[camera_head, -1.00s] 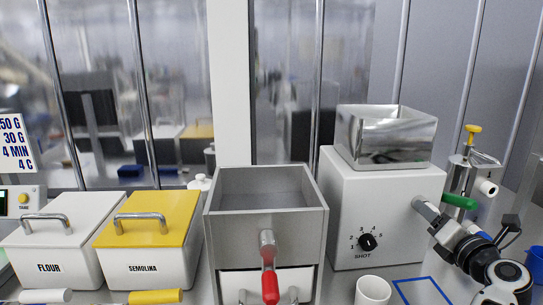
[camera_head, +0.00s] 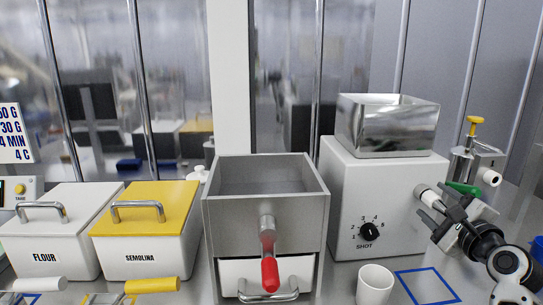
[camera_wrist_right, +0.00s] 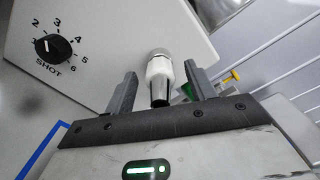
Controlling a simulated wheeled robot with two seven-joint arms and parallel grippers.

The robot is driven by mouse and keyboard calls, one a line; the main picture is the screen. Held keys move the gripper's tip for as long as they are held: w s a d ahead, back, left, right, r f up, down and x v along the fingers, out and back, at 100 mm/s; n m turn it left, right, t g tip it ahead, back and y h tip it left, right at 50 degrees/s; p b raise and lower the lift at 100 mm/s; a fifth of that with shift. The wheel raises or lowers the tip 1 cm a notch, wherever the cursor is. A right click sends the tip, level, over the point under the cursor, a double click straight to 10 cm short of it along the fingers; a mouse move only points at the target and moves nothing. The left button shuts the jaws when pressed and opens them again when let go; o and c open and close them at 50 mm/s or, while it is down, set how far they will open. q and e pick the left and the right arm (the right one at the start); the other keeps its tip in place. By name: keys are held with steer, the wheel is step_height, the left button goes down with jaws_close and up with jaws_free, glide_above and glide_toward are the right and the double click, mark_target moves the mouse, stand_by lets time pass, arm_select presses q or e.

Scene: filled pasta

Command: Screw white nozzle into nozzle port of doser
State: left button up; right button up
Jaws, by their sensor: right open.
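The doser (camera_head: 380,215) is a white box with a SHOT dial and a steel hopper on top. The white nozzle (camera_head: 424,194) sticks out from the doser's right side. In the right wrist view the nozzle (camera_wrist_right: 160,70) sits at a metal collar, the nozzle port (camera_wrist_right: 158,53), and has a dark, shiny lower end. I cannot tell how deep it is threaded. My right gripper (camera_head: 438,211) is open at the nozzle; in the wrist view its fingers (camera_wrist_right: 160,88) stand on either side with gaps. My left gripper is not in view.
A white cup (camera_head: 375,284) and a blue square outline (camera_head: 427,286) are in front of the doser. A steel device with a yellow knob (camera_head: 473,122) and green handle stands behind my right gripper. A grey-topped unit with a red handle (camera_head: 269,273) is left of the doser.

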steer(key=n, duration=0.4)
steer(key=n+b, duration=0.1)
steer(key=n, duration=0.3)
steer(key=shift+f+n, duration=0.15)
steer(key=shift+n, duration=0.25)
steer(key=n, duration=0.3)
steer(key=shift+d, duration=0.1)
steer(key=n, duration=0.4)
steer(key=n+p, duration=0.1)
steer(key=n, duration=0.3)
steer(key=shift+r, duration=0.25)
steer(key=n+p, duration=0.1)
steer(key=n, duration=0.2)
steer(key=shift+n, duration=0.5)
steer(key=shift+f, duration=0.1)
steer(key=shift+p, duration=0.5)
